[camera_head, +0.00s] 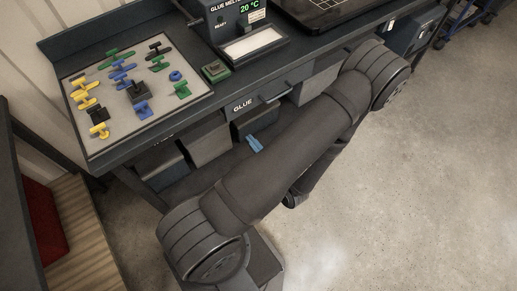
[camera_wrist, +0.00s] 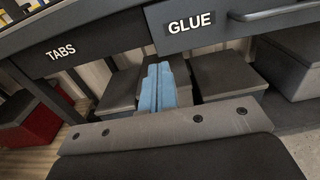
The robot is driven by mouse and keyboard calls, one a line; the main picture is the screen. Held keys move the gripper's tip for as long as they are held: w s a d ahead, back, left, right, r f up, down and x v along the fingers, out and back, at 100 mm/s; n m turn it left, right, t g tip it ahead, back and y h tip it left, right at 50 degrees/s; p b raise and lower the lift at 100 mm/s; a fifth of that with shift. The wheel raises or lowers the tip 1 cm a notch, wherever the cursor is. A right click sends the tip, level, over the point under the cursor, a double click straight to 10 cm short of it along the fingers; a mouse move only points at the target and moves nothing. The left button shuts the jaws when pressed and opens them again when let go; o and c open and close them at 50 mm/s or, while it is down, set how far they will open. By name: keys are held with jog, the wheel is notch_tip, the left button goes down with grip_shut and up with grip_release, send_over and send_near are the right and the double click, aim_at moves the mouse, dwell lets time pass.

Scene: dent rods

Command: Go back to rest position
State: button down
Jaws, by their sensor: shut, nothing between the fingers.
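My gripper shows as two light-blue fingers (camera_wrist: 158,88) in the wrist view, side by side and shut with nothing between them. In the head view its blue tips (camera_head: 254,144) show beyond my arm, in front of the bench's lower shelf. The fingers point toward the bins under the drawers labelled TABS and GLUE, and look apart from them. My arm stretches across the head view and hides the rest of the gripper.
The workbench (camera_head: 125,157) carries a pale board (camera_head: 97,148) with several coloured tabs, a small green item (camera_head: 215,71) and a glue melter (camera_head: 222,30) reading 20 °C. Grey bins (camera_head: 207,138) stand beneath. The concrete floor (camera_head: 430,190) at right is clear.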

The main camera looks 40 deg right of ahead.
aim_at(229, 115)
jog(key=shift+s, duration=1.65)
jog(key=shift+w, duration=0.15)
jog(key=shift+w, duration=6.75)
